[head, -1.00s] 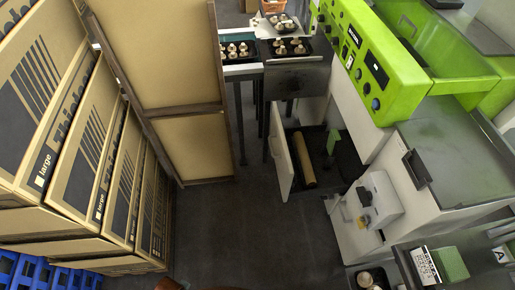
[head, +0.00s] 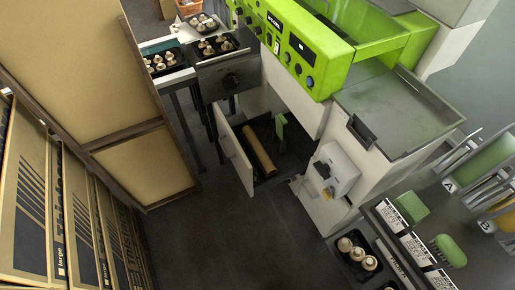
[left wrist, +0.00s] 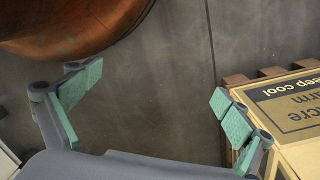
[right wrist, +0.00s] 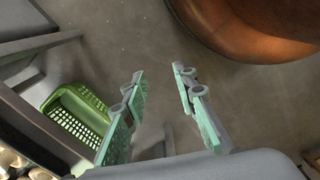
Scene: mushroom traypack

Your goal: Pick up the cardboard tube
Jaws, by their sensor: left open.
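The cardboard tube (head: 259,150) is a tan cylinder lying in the open lower compartment of the green and white machine, behind its white door panel. Neither gripper shows in the head view, and the tube shows in neither wrist view. My left gripper (left wrist: 155,100) is open and empty above the dark floor, with its green-padded fingers wide apart. My right gripper (right wrist: 166,112) is open and empty above the floor, fingers apart.
The open door (head: 235,158) stands out from the machine (head: 290,45). Stacked large cartons (head: 25,200) and a tan panel (head: 95,60) line the left. Mushroom trays (head: 165,62) sit at the back. A green basket (right wrist: 78,118) is near my right gripper. The middle floor is clear.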

